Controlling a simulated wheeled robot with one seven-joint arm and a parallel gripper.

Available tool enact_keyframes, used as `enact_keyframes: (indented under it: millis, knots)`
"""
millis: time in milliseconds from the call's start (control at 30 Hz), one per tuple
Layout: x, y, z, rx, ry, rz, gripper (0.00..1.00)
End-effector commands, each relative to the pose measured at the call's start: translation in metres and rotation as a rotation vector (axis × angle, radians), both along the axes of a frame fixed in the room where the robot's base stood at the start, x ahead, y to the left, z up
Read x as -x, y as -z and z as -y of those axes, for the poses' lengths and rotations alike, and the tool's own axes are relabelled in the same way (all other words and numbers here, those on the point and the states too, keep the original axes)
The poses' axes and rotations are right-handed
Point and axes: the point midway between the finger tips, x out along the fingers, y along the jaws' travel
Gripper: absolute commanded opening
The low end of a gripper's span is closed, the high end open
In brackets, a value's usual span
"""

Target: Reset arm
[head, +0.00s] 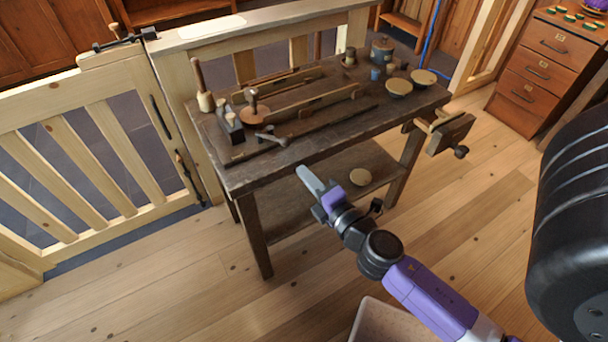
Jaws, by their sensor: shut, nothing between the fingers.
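My gripper (308,178) is at the end of my purple and black arm, in the middle of the head view. It is shut and empty. It shows in front of the near edge of a dark wooden workbench (290,152), over the bench's lower shelf in the picture. It appears apart from the bench, though the exact gap cannot be told from this one view.
A vise (450,133) juts out at right. A slatted gate (85,150) stands left. A pale bin (385,322) sits below my arm. Floor is clear front left.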

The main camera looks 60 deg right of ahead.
Motion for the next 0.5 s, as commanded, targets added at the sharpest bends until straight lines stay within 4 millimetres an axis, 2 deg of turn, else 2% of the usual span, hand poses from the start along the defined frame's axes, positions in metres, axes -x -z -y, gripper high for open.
enact_keyframes:
  millis: [400, 500]
  knots:
    - [-0.0004, 0.0002, -0.0002, -0.005, -0.001, 0.003, 0.00]
    - [-0.0035, -0.0024, -0.0048, -0.074, -0.016, 0.049, 0.00]
